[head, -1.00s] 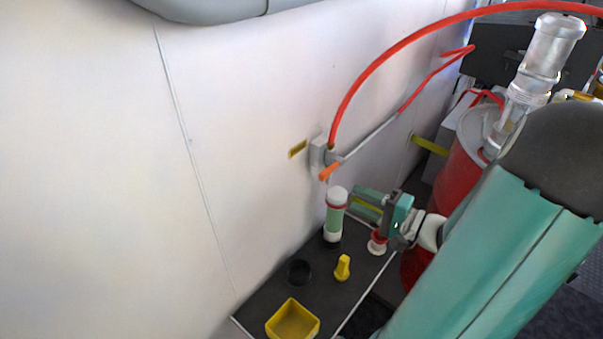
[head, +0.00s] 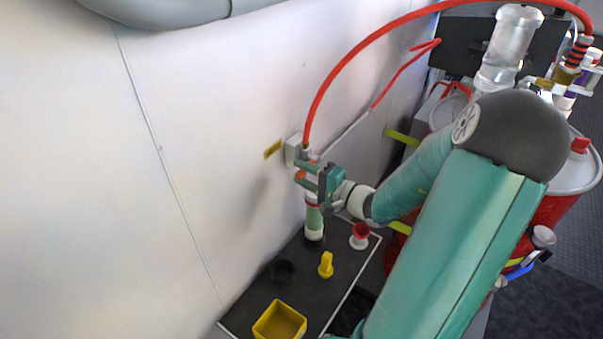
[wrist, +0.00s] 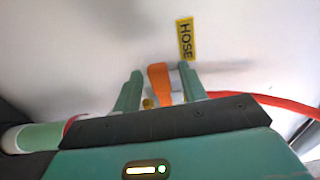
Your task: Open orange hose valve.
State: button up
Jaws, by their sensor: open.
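The orange valve handle (wrist: 159,82) is on a grey wall fitting (head: 293,149) with a red hose (head: 349,75) attached. My gripper (head: 301,172) is open at the fitting in the head view and hides most of the handle there. A yellow HOSE label (wrist: 186,37) is on the wall beyond the handle; it also shows in the head view (head: 273,150). I cannot tell whether a finger touches the handle.
Below is a dark shelf (head: 250,299) with a green and white cylinder (head: 314,222), a red and white piece (head: 359,236), a yellow piece (head: 326,265), a black ring (head: 282,272) and a yellow box (head: 279,321). The white wall (head: 190,150) is close behind the fitting.

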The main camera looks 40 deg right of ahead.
jog(key=shift+w+a, duration=0.2)
jog(key=shift+w, duration=0.15)
grip_shut()
